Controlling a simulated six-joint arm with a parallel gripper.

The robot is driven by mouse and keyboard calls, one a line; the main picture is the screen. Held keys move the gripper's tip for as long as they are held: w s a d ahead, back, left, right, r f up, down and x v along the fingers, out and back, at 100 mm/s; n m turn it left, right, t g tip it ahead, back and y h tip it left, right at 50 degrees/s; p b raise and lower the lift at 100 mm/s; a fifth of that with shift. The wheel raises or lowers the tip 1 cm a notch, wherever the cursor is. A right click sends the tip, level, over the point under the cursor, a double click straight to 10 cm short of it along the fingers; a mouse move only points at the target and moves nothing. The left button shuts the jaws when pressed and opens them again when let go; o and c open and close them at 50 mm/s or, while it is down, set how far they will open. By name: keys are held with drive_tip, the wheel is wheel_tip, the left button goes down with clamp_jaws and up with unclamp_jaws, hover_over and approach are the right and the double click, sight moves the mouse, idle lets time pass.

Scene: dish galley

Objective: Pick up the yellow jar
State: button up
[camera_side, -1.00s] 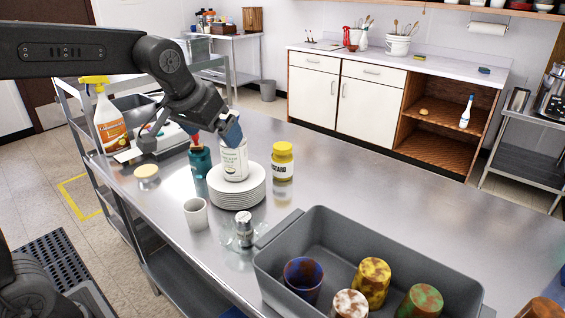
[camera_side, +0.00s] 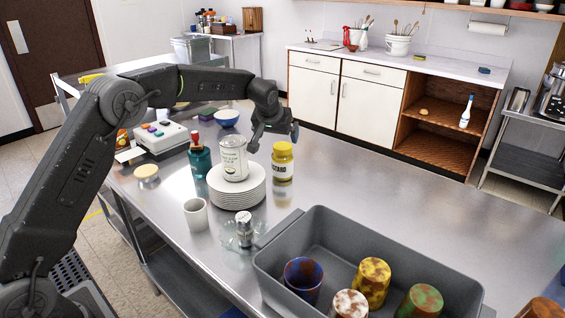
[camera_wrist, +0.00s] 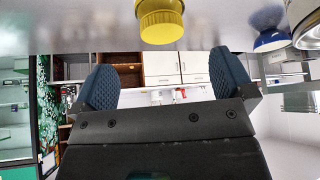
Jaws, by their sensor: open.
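The yellow jar (camera_side: 283,162), a mustard jar with a yellow lid and dark lettering, stands upright on the steel table to the right of the plate stack. In the side view my gripper (camera_side: 272,140) is just behind and left of the jar, at about the height of its lid. In the wrist view the jar's yellow lid (camera_wrist: 161,22) shows at the top, beyond the fingertips and roughly centred between them. My gripper's two blue ridged fingers (camera_wrist: 160,75) are spread wide with nothing between them.
A white can (camera_side: 233,160) stands on the plate stack (camera_side: 237,190) close to the jar. A teal bottle (camera_side: 200,160), white cup (camera_side: 196,215) and glass dish with a shaker (camera_side: 244,232) are nearby. A grey bin (camera_side: 330,225) holds several cups. The table right of the jar is clear.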

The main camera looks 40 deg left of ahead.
sight(282, 147)
drive_tip(key=x, duration=1)
drive_tip(key=shift+w+a, duration=0.1)
drive_tip(key=c, duration=1.2)
drive_tip(key=shift+r, duration=0.1)
